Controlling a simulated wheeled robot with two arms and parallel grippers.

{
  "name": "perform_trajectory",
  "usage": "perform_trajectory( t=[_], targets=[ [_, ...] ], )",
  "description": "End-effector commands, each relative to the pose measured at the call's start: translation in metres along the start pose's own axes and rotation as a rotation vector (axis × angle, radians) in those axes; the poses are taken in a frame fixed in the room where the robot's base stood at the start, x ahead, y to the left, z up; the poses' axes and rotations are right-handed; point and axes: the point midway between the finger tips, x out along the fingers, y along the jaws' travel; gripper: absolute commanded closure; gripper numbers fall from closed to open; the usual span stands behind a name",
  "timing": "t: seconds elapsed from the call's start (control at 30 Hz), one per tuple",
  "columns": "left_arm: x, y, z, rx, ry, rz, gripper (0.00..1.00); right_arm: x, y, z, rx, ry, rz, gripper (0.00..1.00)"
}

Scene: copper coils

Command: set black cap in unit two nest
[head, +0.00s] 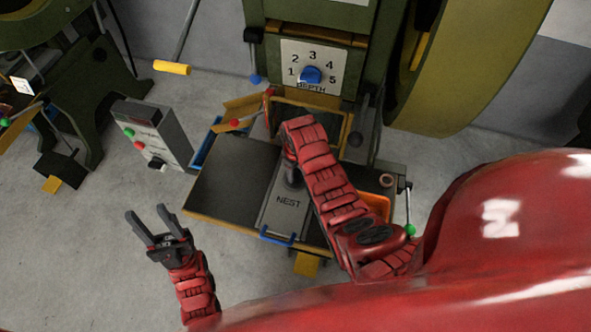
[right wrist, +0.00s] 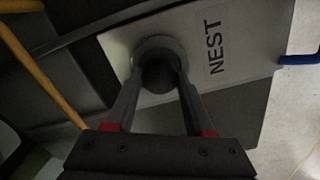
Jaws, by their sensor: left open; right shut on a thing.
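The grey nest plate (head: 270,222), marked NEST, lies on the dark press table. It also shows in the right wrist view (right wrist: 245,60), with a pale round nest ring (right wrist: 155,46) beside the lettering. My right gripper (right wrist: 160,82) is shut on the black cap (right wrist: 160,73), a dark round piece between its fingertips. The cap is at the ring; I cannot tell whether it is seated in it or just above. In the head view my red right arm hides most of this gripper and the cap. My left gripper (head: 146,210) is open and empty, left of the table.
The green press, with a blue depth knob (head: 310,75), stands behind the table. A grey control box (head: 152,135) with buttons stands at left. An orange bin (head: 376,206) and a green-knobbed lever (head: 410,230) are at right. A blue handle (head: 277,236) is at the plate's front.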

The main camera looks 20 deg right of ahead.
Motion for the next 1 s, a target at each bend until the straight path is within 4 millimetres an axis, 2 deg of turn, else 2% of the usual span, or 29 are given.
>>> perform_trajectory(
  t=[0.03, 0.13, 0.6, 0.63, 0.77, 0.8, 1.0],
  targets=[
    [0.006, 0.0, -0.001, 0.0, 0.0, 0.0, 0.52, 0.001, 0.0, 0.0, 0.0, -0.001, -0.001, 1.0],
    [0.008, 0.0, -0.001, 0.0, 0.0, 0.0, 0.52, 0.008, 0.0, 0.001, 0.001, -0.002, -0.001, 1.0],
    [-0.001, 0.0, 0.0, 0.0, 0.0, 0.0, 0.52, 0.018, 0.0, -0.001, 0.0, 0.002, 0.002, 1.0],
    [0.0, 0.0, 0.0, 0.0, 0.0, 0.0, 0.52, 0.016, 0.0, -0.001, 0.0, 0.002, 0.002, 0.43],
    [0.001, 0.0, 0.0, 0.0, 0.0, 0.0, 0.52, 0.016, 0.0, -0.001, 0.0, 0.002, 0.002, 0.2],
    [0.001, 0.0, 0.0, 0.0, 0.0, 0.0, 0.52, 0.016, 0.0, -0.001, 0.0, 0.002, 0.002, 0.17],
    [0.001, 0.0, 0.0, 0.0, 0.0, 0.0, 0.52, 0.015, 0.0, -0.001, 0.0, 0.002, 0.002, 0.17]
  ],
)
